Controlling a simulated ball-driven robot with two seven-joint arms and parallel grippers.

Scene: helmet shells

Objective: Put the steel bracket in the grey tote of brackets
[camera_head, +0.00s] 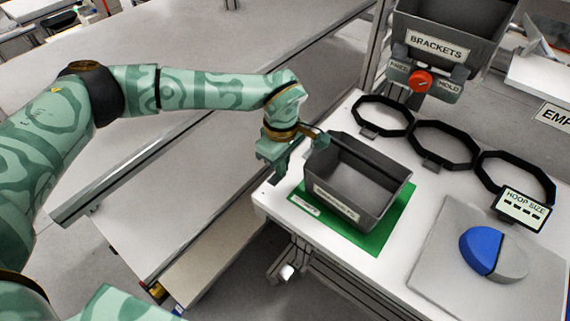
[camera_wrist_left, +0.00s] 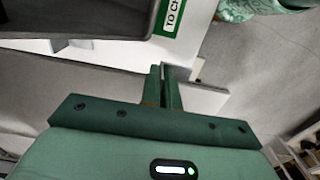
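My left gripper (camera_head: 274,176) hangs beside the left wall of a grey tote (camera_head: 388,209), near the table's edge and outside the tote. In the left wrist view its two fingers (camera_wrist_left: 163,86) are close together with a narrow gap. A pale grey plate (camera_wrist_left: 205,98) shows just right of the fingers; I cannot tell whether it is the steel bracket or part of the station. The tote stands on a green mat (camera_head: 377,240) and looks empty inside. Its dark wall also shows in the left wrist view (camera_wrist_left: 100,18). My right gripper is out of view.
A grey bin labelled BRACKETS (camera_head: 437,48) is mounted above the table, over a red knob (camera_head: 420,82). Several black hoops (camera_head: 440,123) lie behind the tote. A blue and grey shell (camera_head: 482,249) sits on a grey pad (camera_head: 440,270) at right. A HOOP SIZE sign stands nearby.

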